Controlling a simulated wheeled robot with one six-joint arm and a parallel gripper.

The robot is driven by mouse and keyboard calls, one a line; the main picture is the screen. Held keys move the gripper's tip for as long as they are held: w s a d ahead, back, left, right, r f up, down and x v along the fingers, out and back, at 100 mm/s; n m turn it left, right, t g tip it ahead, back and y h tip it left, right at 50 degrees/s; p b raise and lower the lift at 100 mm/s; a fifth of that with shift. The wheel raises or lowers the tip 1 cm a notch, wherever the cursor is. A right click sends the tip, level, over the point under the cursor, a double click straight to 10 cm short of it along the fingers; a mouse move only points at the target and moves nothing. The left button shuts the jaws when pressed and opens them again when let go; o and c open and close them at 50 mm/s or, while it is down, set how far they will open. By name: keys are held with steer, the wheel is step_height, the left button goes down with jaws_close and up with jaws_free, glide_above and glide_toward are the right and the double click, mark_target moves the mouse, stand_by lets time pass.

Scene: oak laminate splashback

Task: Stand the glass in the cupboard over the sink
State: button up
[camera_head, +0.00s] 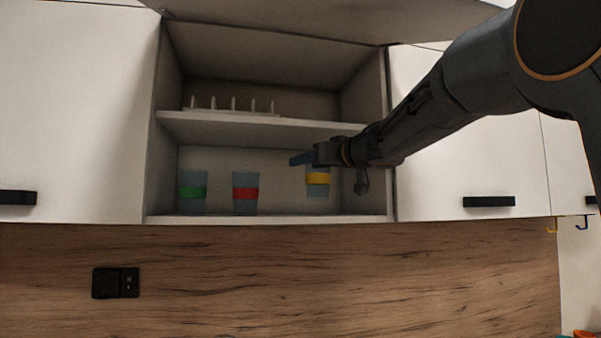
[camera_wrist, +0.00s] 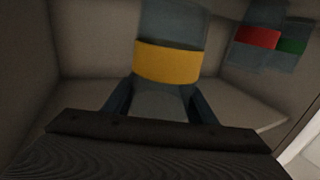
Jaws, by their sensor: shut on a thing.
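The glass with a yellow band (camera_head: 318,179) is in the lower compartment of the open cupboard (camera_head: 268,219), at its right side. My gripper (camera_head: 303,158) reaches in from the right and is shut on this glass near its top. The glass looks upright, and its base appears slightly above the cupboard floor. In the wrist view the yellow-banded glass (camera_wrist: 170,62) sits between my two fingers (camera_wrist: 160,104). The fingers partly hide the glass.
A red-banded glass (camera_head: 245,194) and a green-banded glass (camera_head: 192,192) stand to the left on the same cupboard floor. A shelf (camera_head: 250,128) above carries a white rack (camera_head: 232,106). Closed doors (camera_head: 75,110) flank the opening. Free floor lies between the red-banded and yellow-banded glasses.

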mark_target(325, 173)
steer(key=shift+w+a+f+p, duration=0.25)
steer(key=shift+w+a+f, duration=0.3)
steer(key=shift+w+f, duration=0.25)
steer(key=shift+w+a+f+p, duration=0.25)
steer(key=shift+w+a+f, duration=0.25)
steer(key=shift+w+f, duration=0.3)
steer(key=shift+s+f, duration=0.1)
steer(key=shift+f, duration=0.05)
steer(key=shift+f, duration=0.1)
steer(key=o, duration=1.7)
steer(key=b+v, duration=0.3)
steer(key=v, duration=0.9)
